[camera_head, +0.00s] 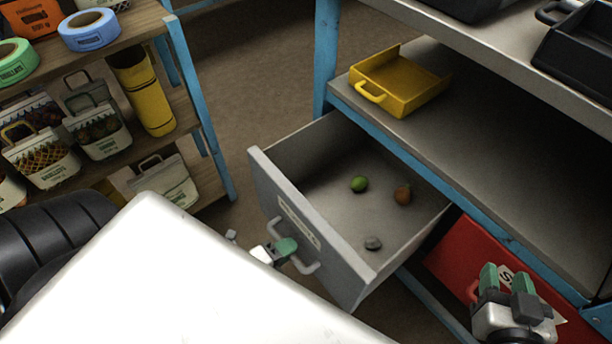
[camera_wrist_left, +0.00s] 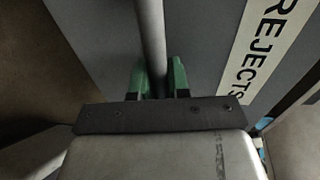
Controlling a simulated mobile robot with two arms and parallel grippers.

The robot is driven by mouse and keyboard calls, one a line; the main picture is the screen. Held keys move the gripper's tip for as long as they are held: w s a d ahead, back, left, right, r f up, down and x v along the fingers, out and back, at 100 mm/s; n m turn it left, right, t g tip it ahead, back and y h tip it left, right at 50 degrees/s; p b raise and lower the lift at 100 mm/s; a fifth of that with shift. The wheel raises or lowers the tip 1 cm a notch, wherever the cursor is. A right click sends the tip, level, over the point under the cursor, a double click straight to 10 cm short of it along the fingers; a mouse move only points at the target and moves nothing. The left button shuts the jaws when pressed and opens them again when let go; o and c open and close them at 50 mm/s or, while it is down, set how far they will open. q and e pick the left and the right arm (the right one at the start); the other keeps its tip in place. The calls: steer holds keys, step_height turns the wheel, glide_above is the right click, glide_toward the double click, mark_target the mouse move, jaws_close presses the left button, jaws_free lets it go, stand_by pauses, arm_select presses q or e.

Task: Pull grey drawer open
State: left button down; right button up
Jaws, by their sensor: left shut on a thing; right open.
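The grey drawer (camera_head: 307,215) stands well open under the workbench, with its inside in view. In the left wrist view the green fingertips (camera_wrist_left: 159,78) sit on both sides of the handle (camera_wrist_left: 151,40), beside a label reading "REJECTS" (camera_wrist_left: 262,55). My right gripper (camera_head: 505,281) is open and empty, in front of a red panel at the lower right.
A yellow tray (camera_head: 413,88) sits on the bench's lower shelf, and black trays (camera_head: 585,55) sit on its top. A red drawer or bin (camera_head: 462,256) is right of the grey drawer. At left, a rack (camera_head: 219,165) holds sacks and tape rolls. Bare floor (camera_head: 250,75) lies between.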

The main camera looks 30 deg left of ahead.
arm_select(q)
steer(key=shift+f+p+v, duration=0.15)
steer(key=shift+f+v, duration=0.05)
steer(key=shift+v, duration=0.7)
steer(key=shift+f+p+v, duration=0.15)
steer(key=shift+f+v, duration=0.05)
steer(key=shift+v, duration=0.7)
steer(key=shift+f+p+v, duration=0.15)
steer(key=shift+v, duration=0.75)
arm_select(e)
steer(key=shift+s+d+f+g+h, duration=0.25)
steer(key=shift+s+d+f+g, duration=0.1)
steer(key=shift+s+f+g, duration=0.4)
steer(key=shift+s+d+f+g+h, duration=0.3)
steer(key=shift+s+f+g, duration=0.2)
steer(key=shift+f+g, duration=0.45)
arm_select(q)
steer(key=shift+s, duration=0.1)
steer(key=c, duration=1.1)
jaws_free()
